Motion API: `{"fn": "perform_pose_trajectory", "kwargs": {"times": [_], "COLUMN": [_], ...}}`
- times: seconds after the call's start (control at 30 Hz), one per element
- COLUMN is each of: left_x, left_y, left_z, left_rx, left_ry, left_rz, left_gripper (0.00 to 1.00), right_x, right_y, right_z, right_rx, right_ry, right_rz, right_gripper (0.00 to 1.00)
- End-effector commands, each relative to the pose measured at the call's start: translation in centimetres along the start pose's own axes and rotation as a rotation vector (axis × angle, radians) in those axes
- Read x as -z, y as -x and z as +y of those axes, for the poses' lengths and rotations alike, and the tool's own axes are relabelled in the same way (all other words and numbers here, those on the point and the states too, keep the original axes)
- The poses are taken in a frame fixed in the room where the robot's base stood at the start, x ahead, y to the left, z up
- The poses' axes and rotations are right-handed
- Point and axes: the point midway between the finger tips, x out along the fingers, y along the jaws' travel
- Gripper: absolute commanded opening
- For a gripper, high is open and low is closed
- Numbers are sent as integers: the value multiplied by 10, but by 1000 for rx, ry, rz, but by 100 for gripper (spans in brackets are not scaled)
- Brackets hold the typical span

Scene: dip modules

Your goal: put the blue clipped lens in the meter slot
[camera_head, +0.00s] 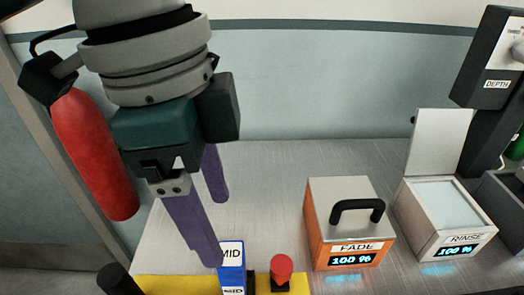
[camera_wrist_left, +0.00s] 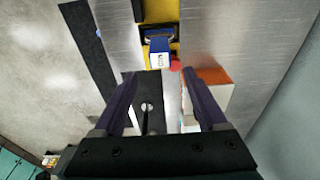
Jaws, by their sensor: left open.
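A blue block-like piece with white MID labels (camera_head: 231,267) stands at the front on a yellow surface, and it also shows in the left wrist view (camera_wrist_left: 158,55). It looks like the blue lens piece, but I see no clear clip or lens. My left gripper (camera_head: 216,232) has purple fingers, open and empty. In the left wrist view its fingertips (camera_wrist_left: 160,78) lie apart on either side, short of the blue piece. A dark device labelled DEPTH (camera_head: 493,84) stands at the right edge and may be the meter. Its slot is not visible. My right gripper is not in view.
An orange FADE box (camera_head: 318,234) with a black-handled lid stands mid-table. A white RINSE box (camera_head: 417,216) with its lid raised is to its right. A red knob (camera_head: 281,268) is beside the blue piece. The grey table (camera_head: 270,185) is clear behind.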

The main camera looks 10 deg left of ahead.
Motion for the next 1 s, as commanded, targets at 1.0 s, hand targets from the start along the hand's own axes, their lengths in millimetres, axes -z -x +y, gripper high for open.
{"fn": "perform_pose_trajectory", "kwargs": {"times": [1.0], "left_x": [-98], "left_y": [-55], "left_z": [85], "left_rx": [232], "left_ry": [1031], "left_rz": [199], "left_gripper": [74], "right_x": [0], "right_y": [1], "right_z": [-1], "right_rx": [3], "right_ry": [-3], "right_rz": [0], "right_gripper": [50]}}
